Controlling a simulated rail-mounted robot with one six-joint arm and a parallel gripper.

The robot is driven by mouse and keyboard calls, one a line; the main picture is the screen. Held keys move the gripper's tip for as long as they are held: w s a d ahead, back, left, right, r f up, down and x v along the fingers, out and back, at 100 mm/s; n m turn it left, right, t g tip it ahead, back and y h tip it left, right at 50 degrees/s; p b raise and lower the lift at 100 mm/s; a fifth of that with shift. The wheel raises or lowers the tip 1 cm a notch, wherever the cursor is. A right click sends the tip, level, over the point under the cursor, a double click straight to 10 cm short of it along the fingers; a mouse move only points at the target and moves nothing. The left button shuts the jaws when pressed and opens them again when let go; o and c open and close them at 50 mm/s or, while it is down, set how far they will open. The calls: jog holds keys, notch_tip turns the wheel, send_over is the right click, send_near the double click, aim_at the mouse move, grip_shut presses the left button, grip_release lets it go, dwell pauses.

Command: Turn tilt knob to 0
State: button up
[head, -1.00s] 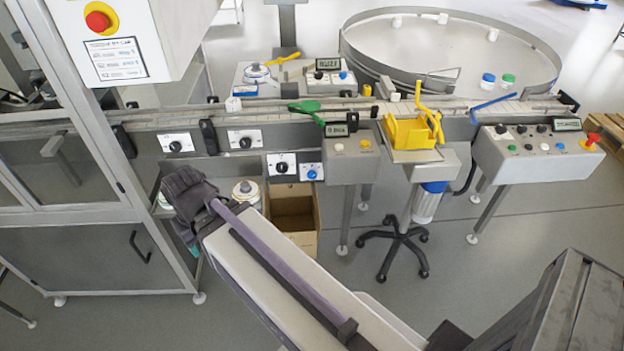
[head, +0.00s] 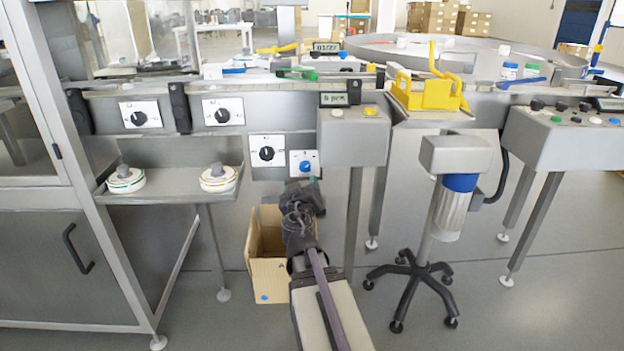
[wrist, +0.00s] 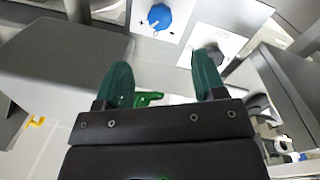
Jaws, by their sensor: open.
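A blue knob (head: 305,166) sits on a small white plate on the front of the conveyor. A black knob (head: 267,153) is on a larger white plate to its left. I cannot read which is the tilt knob. My gripper (head: 303,185) is just below the blue knob in the head view, its fingertips hard to make out. In the wrist view, my gripper's two green fingers (wrist: 163,72) are apart and nothing is held between them. The blue knob (wrist: 157,16) shows beyond them at the top, and the black knob (wrist: 212,55) lies near the right fingertip, partly hidden.
Two more black knobs (head: 139,118) (head: 222,115) are further left on the conveyor. A grey control box (head: 353,140) juts out right of the blue knob. An open cardboard box (head: 268,278) stands on the floor below. A shelf with two white rolls (head: 218,178) is at left.

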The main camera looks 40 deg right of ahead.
aim_at(304, 168)
jog(key=x, duration=1)
jog(key=shift+w+d, duration=0.25)
jog(key=shift+w, duration=0.1)
jog(key=c, duration=0.9)
jog(key=shift+n, duration=0.4)
jog(key=n, duration=0.2)
jog(key=shift+n+b, duration=0.3)
jog(key=shift+f+n+t, duration=0.1)
jog(key=shift+n+t, duration=0.2)
jog(key=shift+n, duration=1.7)
jog(key=o, duration=0.9)
